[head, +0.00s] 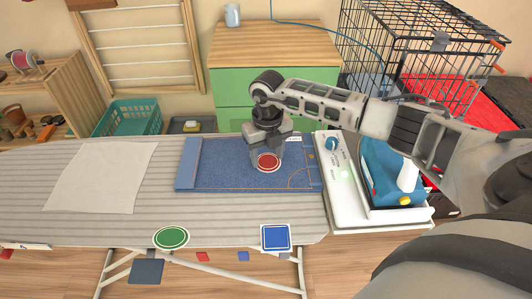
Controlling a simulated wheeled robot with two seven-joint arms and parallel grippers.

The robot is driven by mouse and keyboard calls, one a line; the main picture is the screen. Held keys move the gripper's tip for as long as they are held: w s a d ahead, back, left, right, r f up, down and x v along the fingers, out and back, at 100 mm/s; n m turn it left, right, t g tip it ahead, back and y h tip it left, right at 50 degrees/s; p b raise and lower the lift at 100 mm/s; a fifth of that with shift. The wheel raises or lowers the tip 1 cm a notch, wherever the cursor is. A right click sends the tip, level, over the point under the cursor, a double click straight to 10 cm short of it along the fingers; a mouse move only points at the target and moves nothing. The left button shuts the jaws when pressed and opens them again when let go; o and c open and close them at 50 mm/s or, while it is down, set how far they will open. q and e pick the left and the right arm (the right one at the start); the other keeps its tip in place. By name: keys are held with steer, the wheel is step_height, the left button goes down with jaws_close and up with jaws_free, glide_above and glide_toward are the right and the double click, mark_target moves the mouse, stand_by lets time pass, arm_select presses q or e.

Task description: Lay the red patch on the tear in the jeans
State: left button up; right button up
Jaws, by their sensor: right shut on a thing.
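The blue jeans piece (222,172) lies flat on the striped ironing board, right of its middle. My right gripper (267,153) points down over the right half of the jeans, shut on the round red patch (268,162), which has a pale rim. The patch is at or just above the denim; I cannot tell whether it touches. I see no tear; the gripper and patch cover part of the cloth. My left gripper is not in view.
A green round patch (171,238) and a blue square patch (275,237) are at the board's front edge. A white cloth (103,177) lies at left. A blue iron (390,175) sits on its white station (345,192) at right. A wire cage (420,45) stands behind.

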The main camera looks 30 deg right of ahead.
mark_target(272, 161)
steer(key=shift+s+d, duration=0.35)
steer(key=shift+d, duration=0.2)
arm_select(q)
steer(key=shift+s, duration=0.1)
arm_select(e)
steer(key=o, duration=1)
steer(key=shift+c, duration=0.2)
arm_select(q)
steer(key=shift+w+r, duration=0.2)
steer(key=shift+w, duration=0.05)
arm_select(e)
steer(key=shift+o, duration=0.4)
steer(key=shift+r, duration=0.1)
arm_select(q)
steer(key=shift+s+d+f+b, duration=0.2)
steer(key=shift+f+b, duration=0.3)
steer(key=shift+b, duration=0.25)
arm_select(e)
step_height(272, 161, up, 16)
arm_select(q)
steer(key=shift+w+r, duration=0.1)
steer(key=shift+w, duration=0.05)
